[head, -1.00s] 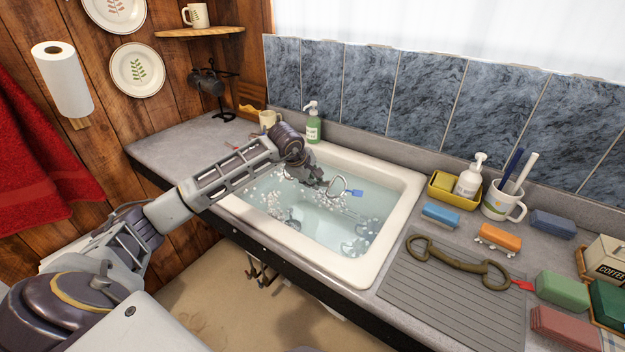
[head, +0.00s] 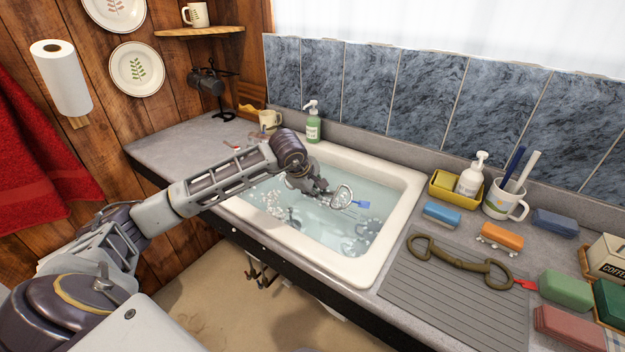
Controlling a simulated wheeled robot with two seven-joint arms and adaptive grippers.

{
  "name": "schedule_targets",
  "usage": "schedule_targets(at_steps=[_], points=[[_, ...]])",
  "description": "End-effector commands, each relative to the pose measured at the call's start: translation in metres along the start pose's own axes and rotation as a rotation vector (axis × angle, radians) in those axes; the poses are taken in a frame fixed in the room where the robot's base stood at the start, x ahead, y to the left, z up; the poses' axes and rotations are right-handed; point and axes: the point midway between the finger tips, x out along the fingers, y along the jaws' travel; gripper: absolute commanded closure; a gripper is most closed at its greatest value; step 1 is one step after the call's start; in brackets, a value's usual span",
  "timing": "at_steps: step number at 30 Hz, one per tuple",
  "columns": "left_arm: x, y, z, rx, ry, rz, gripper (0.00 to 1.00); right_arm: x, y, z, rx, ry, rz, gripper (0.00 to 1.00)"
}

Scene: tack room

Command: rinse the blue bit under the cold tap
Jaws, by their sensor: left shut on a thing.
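My left gripper (head: 324,191) is over the sink (head: 398,215), shut on a metal bit (head: 342,194) with a ring end and a blue tag (head: 361,204). The bit is at or just above the water; I cannot tell whether it touches. Part of it is hidden by the gripper. The sink holds clear water with patches of suds. Other shiny metal pieces (head: 366,230) show dimly under the water at the right. I cannot make out a cold tap. My right gripper is out of view.
A large brown bit (head: 459,263) with a red tag lies on the ribbed drainboard (head: 425,290). Right of the sink are sponges, a yellow caddy (head: 449,192) and a mug (head: 504,203) holding brushes. A green soap bottle (head: 313,127) stands behind the sink.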

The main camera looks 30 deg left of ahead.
Motion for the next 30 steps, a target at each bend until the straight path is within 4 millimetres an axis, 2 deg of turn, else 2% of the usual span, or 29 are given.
schedule_targets(at_steps=[19, 30], points=[[-0.014, -0.027, 0.023, 0.001, 0.001, 0.002, 1.0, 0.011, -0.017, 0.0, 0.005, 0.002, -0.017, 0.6], [-0.015, -0.029, 0.025, 0.0, 0.001, 0.002, 1.0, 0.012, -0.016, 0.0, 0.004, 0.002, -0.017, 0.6]])
